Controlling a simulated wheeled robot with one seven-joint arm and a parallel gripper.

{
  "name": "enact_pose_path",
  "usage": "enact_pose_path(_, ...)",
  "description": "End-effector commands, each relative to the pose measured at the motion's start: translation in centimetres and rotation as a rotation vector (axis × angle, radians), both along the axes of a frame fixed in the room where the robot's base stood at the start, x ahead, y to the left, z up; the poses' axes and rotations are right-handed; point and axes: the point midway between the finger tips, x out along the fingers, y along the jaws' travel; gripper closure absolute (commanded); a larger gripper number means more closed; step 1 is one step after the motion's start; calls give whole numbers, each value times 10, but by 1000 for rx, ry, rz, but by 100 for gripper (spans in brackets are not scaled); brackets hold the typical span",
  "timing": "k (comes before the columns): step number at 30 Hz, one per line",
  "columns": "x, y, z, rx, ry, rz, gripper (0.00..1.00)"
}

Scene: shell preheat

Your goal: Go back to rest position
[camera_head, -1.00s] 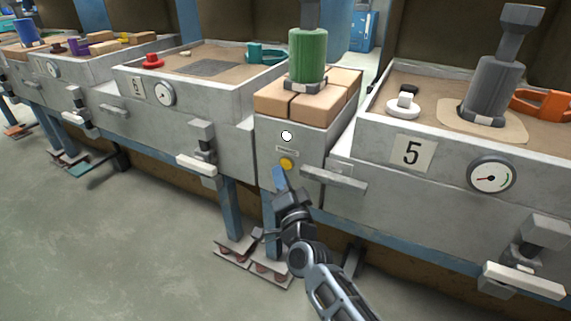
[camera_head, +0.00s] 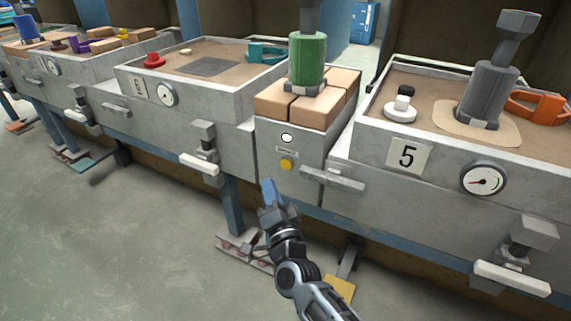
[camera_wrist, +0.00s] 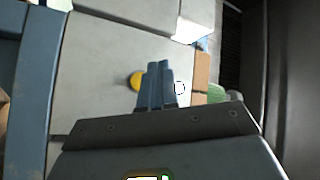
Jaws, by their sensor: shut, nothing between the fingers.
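My gripper (camera_head: 268,190) is shut and empty, with its blue fingers together. In the head view it is low in front of the grey cabinet, below and left of the yellow button (camera_head: 286,164). The wrist view shows the blue fingers (camera_wrist: 158,72) side by side, with the yellow button (camera_wrist: 137,80) just left of them and the white round knob (camera_wrist: 179,88) just right. In the head view the white knob (camera_head: 287,138) is above the button. The fingers appear apart from the button in the head view.
Tan bricks (camera_head: 325,98) and a green cylinder (camera_head: 307,60) sit on the cabinet top. Drawer handles (camera_head: 332,179) and a clamp (camera_head: 200,160) stick out from the bench fronts. A yellow pedal (camera_head: 339,288) is near the floor.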

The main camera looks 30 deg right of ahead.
Motion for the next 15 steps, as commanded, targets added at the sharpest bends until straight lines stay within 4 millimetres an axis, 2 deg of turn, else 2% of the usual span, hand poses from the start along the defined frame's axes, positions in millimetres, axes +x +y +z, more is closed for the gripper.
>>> enact_pose_path(15,-3,0,-2,-4,3,0,100)
